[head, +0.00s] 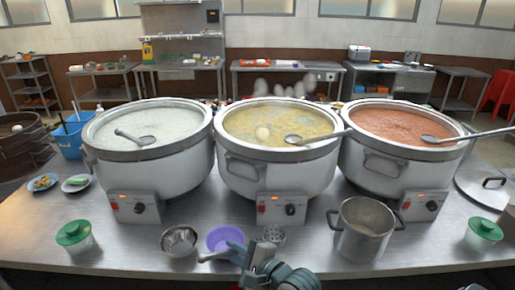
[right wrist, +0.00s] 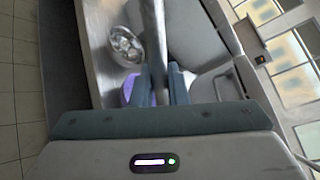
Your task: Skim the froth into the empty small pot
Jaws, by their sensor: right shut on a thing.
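My right gripper (head: 254,252) is low at the front middle of the counter, shut on a grey metal handle (right wrist: 152,35). A perforated skimmer head (head: 273,234) shows just right of the fingers and seems to belong to this handle; the join is hidden. The middle stockpot (head: 240,172) holds yellowish liquid with a pale lump (head: 262,132), perhaps froth. The small pot (head: 365,232) is open, looks empty, and stands in front between the middle and right stockpots, right of my gripper. My left gripper is not in view.
Left (head: 150,165) and right (head: 385,170) stockpots flank the middle one. Ladles lie across all three. A steel bowl (head: 179,240) and purple bowl (head: 222,236) stand left of my gripper. Green-lidded containers (head: 75,235) (head: 484,235) stand at both ends.

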